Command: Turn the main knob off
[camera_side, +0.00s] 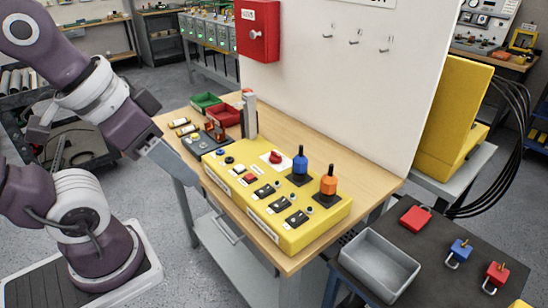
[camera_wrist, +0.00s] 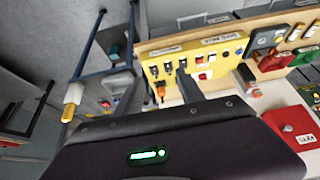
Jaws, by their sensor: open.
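A yellow control panel (camera_side: 285,215) lies on the wooden bench, and it also shows in the wrist view (camera_wrist: 230,46). A red knob (camera_side: 276,157) sits on a white plate near the panel's back edge; which way it points is too small to tell. A red wall box (camera_side: 258,32) with a silver knob hangs on the white partition; it also shows in the wrist view (camera_wrist: 292,128). I cannot read which knob is labelled main. My gripper (camera_side: 192,180) is open and empty, left of the panel and apart from it. Its fingers (camera_wrist: 160,84) show spread in the wrist view.
A blue-handled switch (camera_side: 300,163) and an orange-handled switch (camera_side: 328,182) stand up from the panel. Green (camera_side: 205,101) and red (camera_side: 224,115) bins and a grey post (camera_side: 250,115) stand behind its left end. A grey tray (camera_side: 379,265) and padlocks lie on the right table.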

